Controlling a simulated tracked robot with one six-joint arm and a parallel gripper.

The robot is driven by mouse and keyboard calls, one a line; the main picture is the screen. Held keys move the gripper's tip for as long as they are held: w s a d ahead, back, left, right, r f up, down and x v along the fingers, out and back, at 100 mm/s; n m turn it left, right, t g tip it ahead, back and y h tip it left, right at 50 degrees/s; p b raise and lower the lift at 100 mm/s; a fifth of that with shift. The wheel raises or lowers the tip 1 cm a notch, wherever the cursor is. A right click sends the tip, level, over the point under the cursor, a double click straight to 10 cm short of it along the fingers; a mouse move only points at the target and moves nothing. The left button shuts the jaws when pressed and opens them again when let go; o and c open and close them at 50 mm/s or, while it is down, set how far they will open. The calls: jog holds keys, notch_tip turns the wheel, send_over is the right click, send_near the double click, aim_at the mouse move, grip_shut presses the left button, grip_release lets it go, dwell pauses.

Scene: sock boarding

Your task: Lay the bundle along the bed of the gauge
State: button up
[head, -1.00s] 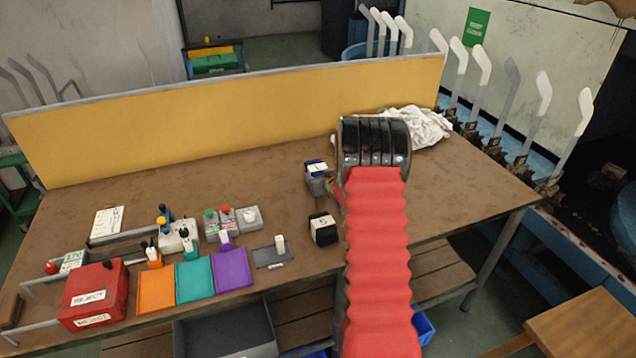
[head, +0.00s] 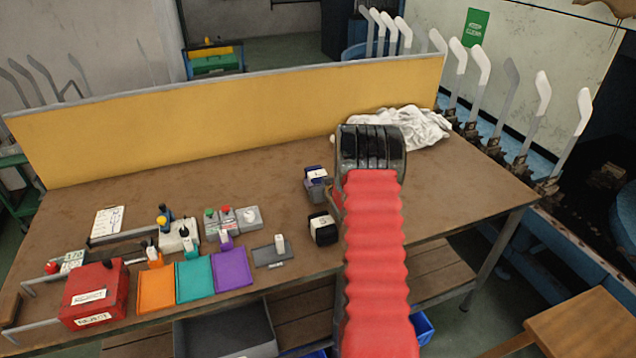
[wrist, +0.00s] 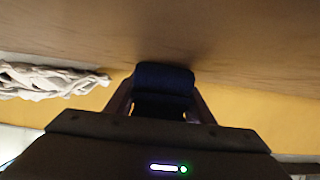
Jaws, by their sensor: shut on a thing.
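My gripper is shut on a dark navy bundle (wrist: 163,82) in the wrist view, its two fingers on either side of it. I cannot tell for certain which item is the gauge. A long dark bar (head: 128,236) lies at the left of the bench, and a flat grey plate with a white upright (head: 268,255) lies near the front edge.
Orange (head: 156,289), teal (head: 194,279) and purple (head: 232,268) trays line the front, beside a red reject box (head: 96,294). A white cloth heap (head: 415,128) lies at the back right. The yellow backboard (head: 230,115) bounds the rear. The middle back of the bench is clear.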

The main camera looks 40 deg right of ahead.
jog(key=o, duration=1.1)
jog(key=shift+s+a+f, duration=0.1)
jog(key=shift+s+f, duration=0.1)
jog(key=shift+f, duration=0.55)
jog(key=shift+o, duration=0.2)
jog(key=shift+r, duration=0.15)
jog(key=shift+w+r, duration=0.1)
jog(key=shift+r, duration=0.1)
jog(key=shift+s+r, duration=0.2)
jog(key=shift+s, duration=0.05)
jog(key=v, duration=1.1)
jog(key=shift+s+r, duration=0.1)
jog(key=shift+r, duration=0.3)
